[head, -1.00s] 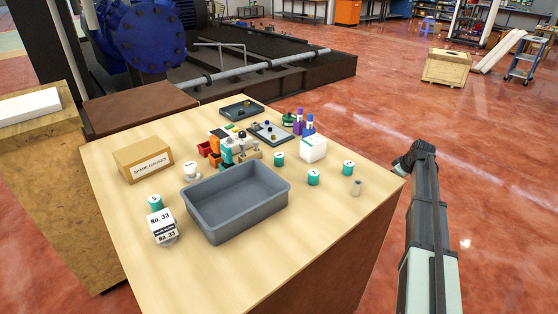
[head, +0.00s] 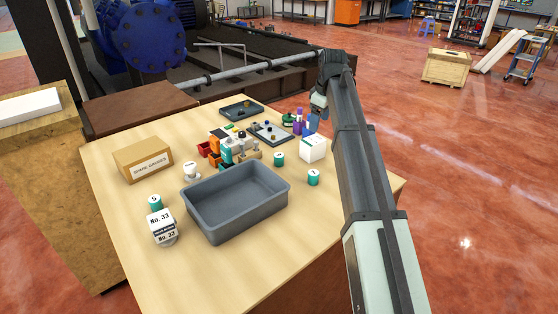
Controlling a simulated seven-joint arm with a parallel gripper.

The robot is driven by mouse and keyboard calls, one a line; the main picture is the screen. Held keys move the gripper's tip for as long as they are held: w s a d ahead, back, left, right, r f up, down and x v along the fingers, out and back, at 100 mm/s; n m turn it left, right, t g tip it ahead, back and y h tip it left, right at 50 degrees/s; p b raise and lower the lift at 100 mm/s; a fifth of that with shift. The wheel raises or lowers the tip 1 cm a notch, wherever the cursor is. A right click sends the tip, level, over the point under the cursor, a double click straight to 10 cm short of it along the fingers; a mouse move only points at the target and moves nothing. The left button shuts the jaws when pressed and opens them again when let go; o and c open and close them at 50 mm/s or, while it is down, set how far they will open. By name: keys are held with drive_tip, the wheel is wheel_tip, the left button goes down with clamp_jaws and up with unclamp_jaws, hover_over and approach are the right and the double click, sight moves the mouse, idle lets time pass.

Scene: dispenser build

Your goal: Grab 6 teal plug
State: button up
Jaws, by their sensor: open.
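Three teal plugs with white marked tops show on the table: one at the left (head: 155,202) behind the white No. 33 box, one (head: 279,159) beyond the grey bin, and one (head: 313,177) right of the bin. Their marks are too small for me to tell which is 6. A fourth teal plug, seen earlier at the right, is now hidden behind my arm. My gripper (head: 319,106) is open, above the table's back right edge near the purple bottles, apart from every visible plug. Its fingers are small and partly hidden.
An empty grey bin (head: 201,219) fills the middle of the table. A brown spare gaskets box (head: 143,160) and the No. 33 box (head: 162,228) stand left. A white cube (head: 313,148), purple bottles (head: 299,122) and shallow trays crowd the back. The front tabletop is clear.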

drive_tip(key=n+g, duration=0.2)
approach(279, 155)
wheel_tip(279, 155, up, 3)
drive_tip(key=d, duration=0.2)
drive_tip(key=shift+y, duration=0.3)
drive_tip(key=f, duration=0.2)
drive_tip(key=a+f, duration=0.1)
drive_tip(key=f, duration=0.5)
drive_tip(key=shift+w+a+f, duration=0.2)
drive_tip(key=shift+w, duration=0.1)
drive_tip(key=shift+s+a+f, duration=0.1)
drive_tip(key=shift+a+f, duration=0.15)
drive_tip(key=shift+f, duration=0.6)
drive_tip(key=shift+a+f, duration=0.25)
drive_tip(key=shift+f, duration=0.6)
drive_tip(key=shift+s+a+f, duration=0.1)
drive_tip(key=shift+a+f, duration=0.2)
drive_tip(key=shift+f, duration=0.55)
drive_tip(key=shift+w, duration=0.1)
drive_tip(key=c, duration=1.2)
drive_tip(key=shift+o, duration=0.2)
drive_tip(key=shift+r, duration=0.1)
